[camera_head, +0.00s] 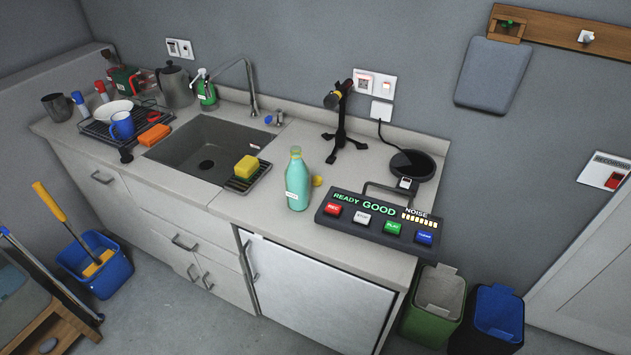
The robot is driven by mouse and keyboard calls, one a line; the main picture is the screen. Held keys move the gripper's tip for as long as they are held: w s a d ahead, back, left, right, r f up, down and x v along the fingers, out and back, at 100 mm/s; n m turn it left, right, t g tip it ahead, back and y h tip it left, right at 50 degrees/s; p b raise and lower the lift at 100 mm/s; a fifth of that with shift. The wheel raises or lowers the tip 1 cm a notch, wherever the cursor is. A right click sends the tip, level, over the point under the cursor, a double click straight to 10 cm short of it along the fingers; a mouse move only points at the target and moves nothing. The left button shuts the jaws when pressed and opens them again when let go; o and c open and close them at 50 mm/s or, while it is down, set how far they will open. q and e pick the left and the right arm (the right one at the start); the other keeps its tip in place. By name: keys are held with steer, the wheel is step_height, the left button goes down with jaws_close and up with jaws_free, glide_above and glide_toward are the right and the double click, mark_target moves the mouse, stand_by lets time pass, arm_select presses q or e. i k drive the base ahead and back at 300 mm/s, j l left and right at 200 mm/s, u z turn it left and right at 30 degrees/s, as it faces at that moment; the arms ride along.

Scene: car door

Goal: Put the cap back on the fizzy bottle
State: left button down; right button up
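The fizzy bottle (298,183) is pale turquoise with a small white label and stands upright on the counter, right of the sink. Its neck has a yellowish ring at the top; I cannot tell from here whether the mouth is open. A small round yellow piece (317,181), which looks like the cap, sits on the counter just right of the bottle, apart from it. Neither of my grippers shows in the head view.
A control box (380,219) with coloured buttons stands close right of the bottle. A black microphone stand (343,121) is behind. The sink (207,148), with a yellow sponge (246,167) on a small rack, lies left. Bare counter (243,207) is free in front of the bottle.

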mark_target(297, 174)
steer(key=i+j, duration=0.1)
steer(key=j, duration=0.25)
steer(key=i+j, duration=0.15)
steer(key=j, duration=0.2)
steer(key=i+j, duration=0.1)
steer(key=j, duration=0.25)
steer(key=i+j, duration=0.15)
steer(key=j, duration=0.15)
steer(key=j+u, duration=0.05)
